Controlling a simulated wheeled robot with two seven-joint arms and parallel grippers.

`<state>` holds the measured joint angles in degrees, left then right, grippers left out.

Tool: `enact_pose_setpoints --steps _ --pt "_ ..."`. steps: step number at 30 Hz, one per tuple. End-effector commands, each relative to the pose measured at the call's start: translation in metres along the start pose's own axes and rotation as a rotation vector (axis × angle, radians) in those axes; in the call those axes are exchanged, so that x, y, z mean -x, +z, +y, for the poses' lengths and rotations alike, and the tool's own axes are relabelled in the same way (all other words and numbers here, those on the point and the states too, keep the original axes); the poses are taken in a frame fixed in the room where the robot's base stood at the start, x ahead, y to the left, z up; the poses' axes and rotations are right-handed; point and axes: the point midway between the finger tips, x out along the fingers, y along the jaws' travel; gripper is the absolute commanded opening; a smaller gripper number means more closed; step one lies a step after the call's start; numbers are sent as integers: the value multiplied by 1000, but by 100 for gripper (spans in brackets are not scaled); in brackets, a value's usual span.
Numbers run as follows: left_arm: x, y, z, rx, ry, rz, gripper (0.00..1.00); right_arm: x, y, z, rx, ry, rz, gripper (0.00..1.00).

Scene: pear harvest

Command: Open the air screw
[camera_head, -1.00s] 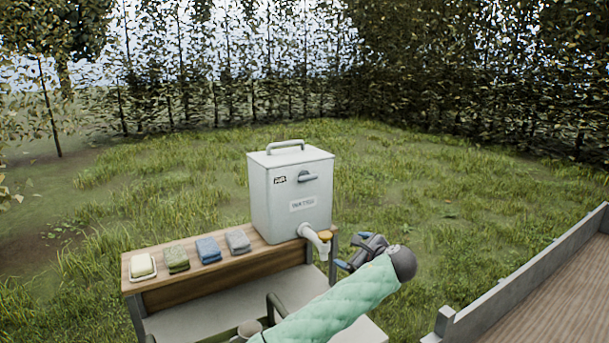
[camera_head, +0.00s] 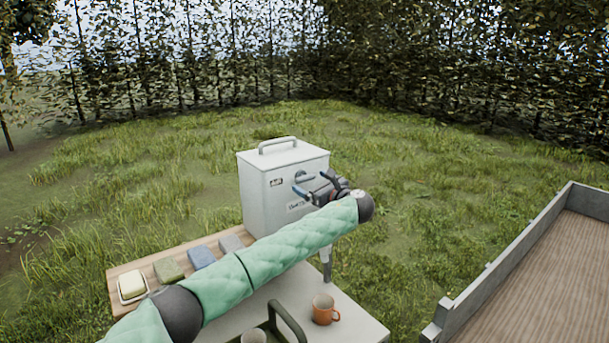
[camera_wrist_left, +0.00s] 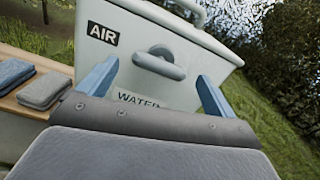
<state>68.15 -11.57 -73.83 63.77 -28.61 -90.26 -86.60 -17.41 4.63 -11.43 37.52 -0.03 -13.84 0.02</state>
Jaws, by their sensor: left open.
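The white water canister (camera_head: 262,188) stands on the wooden bench, with a top handle and an "AIR" label on its front. The air screw, a grey wing-shaped knob (camera_wrist_left: 158,65), sits on the canister's front beside that label; in the head view it is partly behind my gripper. My left gripper (camera_head: 317,184) is in front of the canister at the height of the knob. In the left wrist view its two blue fingers (camera_wrist_left: 155,85) are spread apart, with the knob ahead between them. I cannot tell whether a finger touches it. My right gripper is not in view.
A soap dish (camera_head: 132,287) and folded cloths (camera_head: 168,270) lie along the wooden bench. An orange mug (camera_head: 323,310) stands on the lower grey surface (camera_head: 358,322). A trailer bed with raised walls (camera_head: 500,262) is at the right. My arm hides the canister's tap.

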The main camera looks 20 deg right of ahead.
Motion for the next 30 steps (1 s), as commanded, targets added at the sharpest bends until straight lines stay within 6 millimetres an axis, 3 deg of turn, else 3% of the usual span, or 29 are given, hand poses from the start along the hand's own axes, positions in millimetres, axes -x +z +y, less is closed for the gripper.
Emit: enact_pose_setpoints --steps 3,9,20,21,27,30 --pt "-16 4 0 0 1 0 91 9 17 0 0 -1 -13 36" --pt "-33 2 -1 1 0 1 91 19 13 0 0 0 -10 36" --pt "-39 0 0 1 -1 1 91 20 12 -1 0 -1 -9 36" --pt "-39 0 0 1 -1 1 89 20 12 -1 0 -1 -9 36" --pt "-38 0 0 1 -1 1 50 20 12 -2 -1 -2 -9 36" --pt "-38 0 0 2 -1 1 49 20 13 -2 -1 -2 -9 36"
